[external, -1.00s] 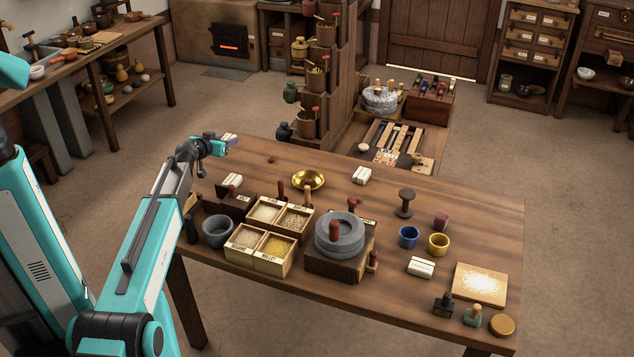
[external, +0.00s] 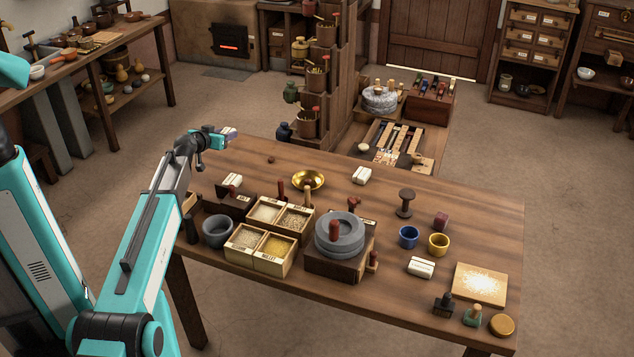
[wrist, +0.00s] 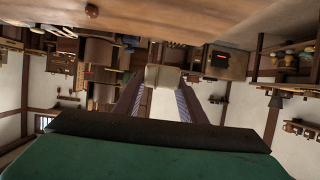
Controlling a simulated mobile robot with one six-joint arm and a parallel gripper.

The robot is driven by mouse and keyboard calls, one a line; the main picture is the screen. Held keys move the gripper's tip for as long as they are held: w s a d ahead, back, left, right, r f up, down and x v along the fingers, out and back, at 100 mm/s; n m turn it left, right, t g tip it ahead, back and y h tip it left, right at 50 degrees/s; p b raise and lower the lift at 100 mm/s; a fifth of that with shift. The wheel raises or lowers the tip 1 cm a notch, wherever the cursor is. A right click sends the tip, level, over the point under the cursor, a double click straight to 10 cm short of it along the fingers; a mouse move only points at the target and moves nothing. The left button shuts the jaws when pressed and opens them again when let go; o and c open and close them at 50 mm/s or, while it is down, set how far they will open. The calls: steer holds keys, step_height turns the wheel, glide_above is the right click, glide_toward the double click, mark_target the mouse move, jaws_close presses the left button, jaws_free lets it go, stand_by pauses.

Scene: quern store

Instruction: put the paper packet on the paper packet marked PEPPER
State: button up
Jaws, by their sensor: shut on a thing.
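My gripper (external: 224,134) is shut on a pale paper packet (external: 231,131), held out past the table's far left corner. In the wrist view the packet (wrist: 162,77) sits between the two fingers. Other white paper packets lie on the table: one at the far left (external: 232,180), one at the back middle (external: 361,175) and one at the front right (external: 421,267). The front right one carries small print. I cannot read which packet is marked PEPPER. My gripper is apart from all three.
A brass bowl (external: 308,180), grain boxes (external: 257,258), a grey mortar (external: 217,231) and a stone quern (external: 340,240) crowd the left and middle of the table. Blue (external: 408,237) and yellow (external: 438,244) cups stand to the right. The back right tabletop is mostly clear.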

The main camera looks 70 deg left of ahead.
step_height(320, 180, up, 14)
steer(key=shift+w+d+f+n+g+y+b, duration=1.2)
steer(key=shift+d+f+n+g, duration=1.8)
steer(key=shift+f, duration=1.7)
steer(key=s+d+r+n+g+h+b, duration=0.1)
steer(key=s+d+r+n+g+h, duration=0.25)
steer(key=d+r+n+g, duration=0.65)
step_height(320, 180, down, 11)
steer(key=a+n+g, duration=0.1)
steer(key=a+g, duration=0.1)
steer(key=shift+f+g, duration=0.2)
steer(key=shift+g, duration=0.2)
